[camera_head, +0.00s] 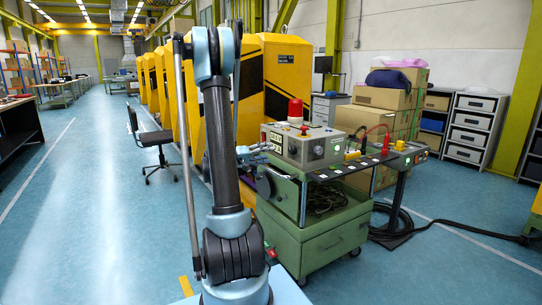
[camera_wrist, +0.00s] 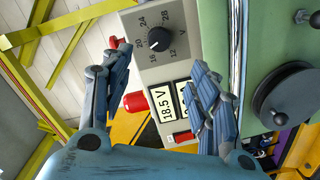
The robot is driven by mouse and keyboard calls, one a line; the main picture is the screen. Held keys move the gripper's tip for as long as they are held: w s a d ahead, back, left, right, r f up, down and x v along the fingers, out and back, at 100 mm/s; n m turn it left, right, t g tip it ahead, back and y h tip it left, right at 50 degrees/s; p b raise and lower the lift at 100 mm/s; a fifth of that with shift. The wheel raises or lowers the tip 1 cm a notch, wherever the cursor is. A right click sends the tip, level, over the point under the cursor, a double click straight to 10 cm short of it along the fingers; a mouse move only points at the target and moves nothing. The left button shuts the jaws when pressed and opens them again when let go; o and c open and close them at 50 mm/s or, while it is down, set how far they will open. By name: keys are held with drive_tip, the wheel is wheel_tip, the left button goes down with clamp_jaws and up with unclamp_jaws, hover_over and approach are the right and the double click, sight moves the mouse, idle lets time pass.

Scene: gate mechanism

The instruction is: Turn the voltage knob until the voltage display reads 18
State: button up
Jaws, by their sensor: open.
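The black voltage knob (camera_wrist: 158,40) sits on the grey panel, ringed by a dial marked from 12 to 28. Its exact pointer angle is too small to read surely. The voltage display (camera_wrist: 160,103) beside it reads 18.5 V in black on white. A second display is partly hidden by a finger. My gripper (camera_wrist: 158,57) is open and empty, its fingers spread to either side of the knob in the wrist view. I cannot tell whether either finger touches it. In the head view the control box (camera_head: 313,148) stands on the cart, with my gripper at its left side.
A green cart (camera_head: 315,238) with a dark top carries the box and a red beacon (camera_head: 295,112). Cardboard boxes (camera_head: 385,98) and a drawer rack (camera_head: 473,127) stand behind. Black cable (camera_head: 455,226) lies on the floor.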

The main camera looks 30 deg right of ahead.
drive_tip(key=m+g, duration=0.2)
approach(290, 150)
drive_tip(key=shift+h, duration=0.4)
drive_tip(key=d, duration=0.5)
drive_tip(key=d+f, duration=0.1)
drive_tip(key=d, duration=0.2)
drive_tip(key=shift+s+d, duration=0.25)
drive_tip(key=c, duration=1.1)
